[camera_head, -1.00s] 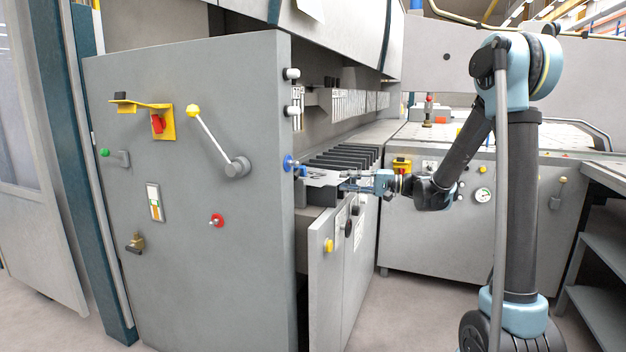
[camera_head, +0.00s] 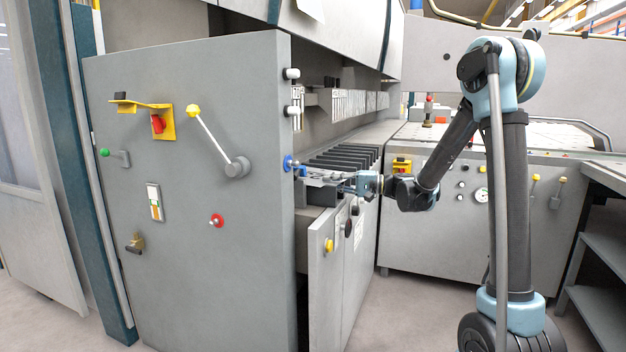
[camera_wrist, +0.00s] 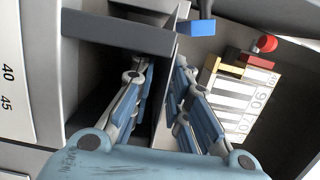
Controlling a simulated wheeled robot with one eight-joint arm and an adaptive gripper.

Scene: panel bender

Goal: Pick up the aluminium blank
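Dark slats (camera_head: 345,158) stand in a row just behind the gripper. The grey side panel (camera_head: 190,200) with levers and knobs is close on the left. A blue knob (camera_head: 288,163) sits by the panel's edge. An open cabinet door (camera_head: 328,285) is below. The floor in front is free.

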